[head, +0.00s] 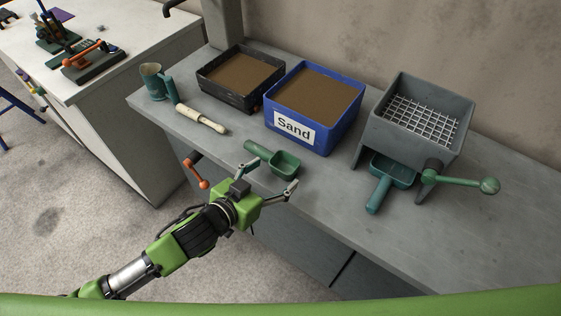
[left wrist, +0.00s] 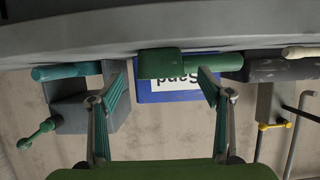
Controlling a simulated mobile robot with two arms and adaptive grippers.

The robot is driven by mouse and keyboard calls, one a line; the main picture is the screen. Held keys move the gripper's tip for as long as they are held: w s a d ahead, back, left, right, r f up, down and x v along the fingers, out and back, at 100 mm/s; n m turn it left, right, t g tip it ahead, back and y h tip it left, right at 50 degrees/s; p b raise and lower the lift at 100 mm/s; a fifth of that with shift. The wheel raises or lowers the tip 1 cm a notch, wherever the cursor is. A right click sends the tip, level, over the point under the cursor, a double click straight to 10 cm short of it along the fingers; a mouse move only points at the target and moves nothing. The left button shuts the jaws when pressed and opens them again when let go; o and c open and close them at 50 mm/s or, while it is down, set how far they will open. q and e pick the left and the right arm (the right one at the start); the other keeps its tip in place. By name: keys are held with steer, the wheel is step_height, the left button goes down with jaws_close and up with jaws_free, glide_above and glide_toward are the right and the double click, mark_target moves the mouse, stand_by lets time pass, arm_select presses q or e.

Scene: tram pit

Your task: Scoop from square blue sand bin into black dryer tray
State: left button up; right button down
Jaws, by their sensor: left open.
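The blue square bin (head: 340,131) with a "Sand" label stands on the grey bench, filled with brown sand. The black tray (head: 224,94) is left of it and also holds brown material. A green scoop (head: 284,163) lies on the bench in front of the bin, its handle to the left. My left gripper (head: 270,177) is open and empty at the bench's front edge, close to the scoop. The left wrist view, upside down, shows the scoop (left wrist: 165,63) beyond and between the fingers, with the bin (left wrist: 155,94) behind it. My right gripper is not in view.
A grey sieve box (head: 374,127) with a crank (head: 458,181) stands to the right, a teal scoop (head: 381,187) at its foot. A teal jug (head: 152,86) and a cream-handled tool (head: 200,118) are at the left. The bench's right front is clear.

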arm_select(q)
steer(key=shift+x, duration=0.9)
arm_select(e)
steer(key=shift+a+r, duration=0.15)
arm_select(q)
steer(key=c, duration=1.2)
steer(key=shift+c, duration=0.2)
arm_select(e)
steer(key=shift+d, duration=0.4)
